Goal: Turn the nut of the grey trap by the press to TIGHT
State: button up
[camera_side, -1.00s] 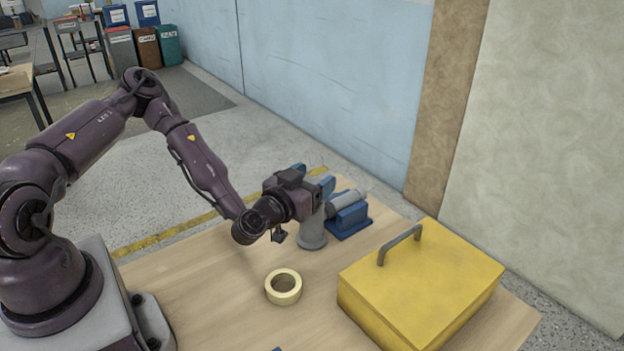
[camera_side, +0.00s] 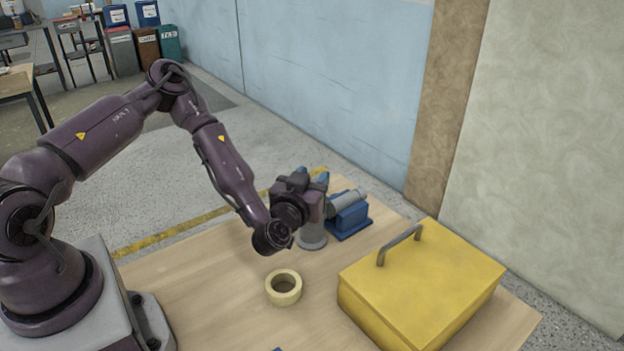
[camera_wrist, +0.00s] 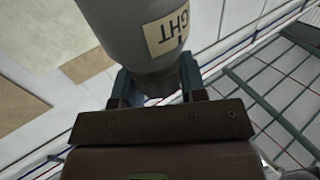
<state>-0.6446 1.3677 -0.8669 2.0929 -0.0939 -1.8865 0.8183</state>
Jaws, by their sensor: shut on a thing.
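The grey trap (camera_side: 312,239) stands upright on the table, its upper part hidden behind my gripper (camera_side: 311,178) in the side view. In the wrist view, the blue fingers of my gripper (camera_wrist: 159,85) are shut around the lower end of a grey round body (camera_wrist: 130,30). It carries a cream label (camera_wrist: 167,38) that shows upside down, with only "GHT" readable. The nut itself is mostly hidden between the fingers, and I cannot tell its turn angle.
A blue block (camera_side: 350,219) on a flat base sits right of the trap. A yellow box (camera_side: 420,290) with a grey handle stands at the front right. A cream tape roll (camera_side: 284,298) lies in front of the trap.

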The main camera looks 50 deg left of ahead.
jog(key=n+g+y, duration=0.3)
jog(key=y, duration=0.1)
jog(key=shift+d+r+n+g+y, duration=0.1)
jog(key=shift+d+n+g+y, duration=0.05)
jog(key=shift+n+g+y, duration=0.25)
jog(key=n+g+y, duration=0.1)
jog(key=n+g, duration=0.1)
jog(key=g, duration=0.1)
jog(key=n+g+y, duration=0.2)
jog(key=n+g, duration=0.1)
jog(key=g, duration=0.1)
jog(key=shift+n+g+y, duration=0.3)
jog(key=n+g, duration=0.2)
jog(key=g, duration=0.2)
jog(key=n+g, duration=0.3)
jog(key=g, duration=0.2)
jog(key=shift+n, duration=0.3)
jog(key=shift+s+f+n+g+h, duration=0.15)
jog(key=shift+n+g+h, duration=0.4)
jog(key=shift+g, duration=0.4)
jog(key=shift+w+f+n+g+h, duration=0.1)
jog(key=shift+n+g+h, duration=0.25)
jog(key=shift+n+g, duration=0.5)
jog(key=shift+s+a+n+g+h, duration=0.2)
jog(key=shift+n+g+h, duration=0.2)
jog(key=shift+g, duration=0.3)
jog(key=o, duration=0.9)
jog(key=shift+o, duration=0.2)
jog(key=shift+w, duration=0.1)
jog(key=shift+r, duration=0.1)
